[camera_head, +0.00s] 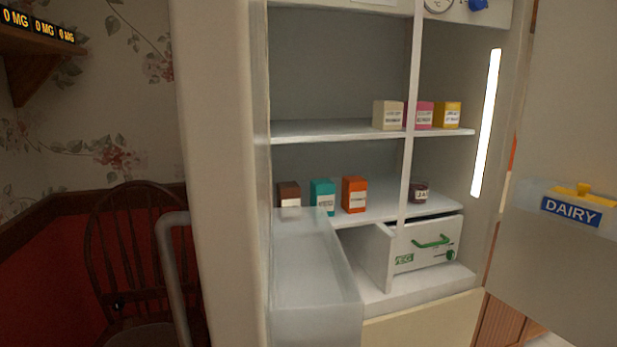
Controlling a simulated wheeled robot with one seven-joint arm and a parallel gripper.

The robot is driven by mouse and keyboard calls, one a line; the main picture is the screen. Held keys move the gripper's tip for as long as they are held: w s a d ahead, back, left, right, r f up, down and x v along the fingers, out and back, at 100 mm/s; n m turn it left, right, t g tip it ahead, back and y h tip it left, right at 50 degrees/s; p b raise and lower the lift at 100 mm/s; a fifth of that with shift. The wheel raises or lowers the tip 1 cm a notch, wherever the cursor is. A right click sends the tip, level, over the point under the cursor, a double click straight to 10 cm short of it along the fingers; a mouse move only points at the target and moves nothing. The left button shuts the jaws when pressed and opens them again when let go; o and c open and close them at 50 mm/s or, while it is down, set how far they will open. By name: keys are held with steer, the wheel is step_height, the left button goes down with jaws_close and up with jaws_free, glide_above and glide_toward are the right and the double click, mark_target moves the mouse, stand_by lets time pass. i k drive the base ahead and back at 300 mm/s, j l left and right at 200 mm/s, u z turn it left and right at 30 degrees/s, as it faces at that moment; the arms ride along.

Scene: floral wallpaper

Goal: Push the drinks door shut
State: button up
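An open fridge shows its inside in the head view. A cream door (222,180) stands open at the left, seen nearly edge on, with a grey bar handle (172,270) on its outer side. A translucent bin (315,275) juts out beside its inner side, in front of the lower shelves. Another open door (565,230) stands at the right and bears a blue DAIRY label (571,211). No drinks label shows, so I cannot tell from lettering which door is the drinks one. My gripper is not in view.
Small boxes stand on the shelves, including a cream box (388,116) and an orange box (354,195). A dark wooden chair (135,250) stands close to the left door's handle.

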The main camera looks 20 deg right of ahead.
mark_target(218, 50)
steer(key=i+j, duration=0.15)
steer(key=j, duration=0.15)
steer(key=i+j, duration=0.1)
steer(key=j, duration=0.2)
steer(key=i+j, duration=0.15)
steer(key=j, duration=0.2)
steer(key=k+l+u, duration=0.1)
steer(key=l+u, duration=0.2)
steer(key=l, duration=0.5)
steer(key=u, duration=1.35)
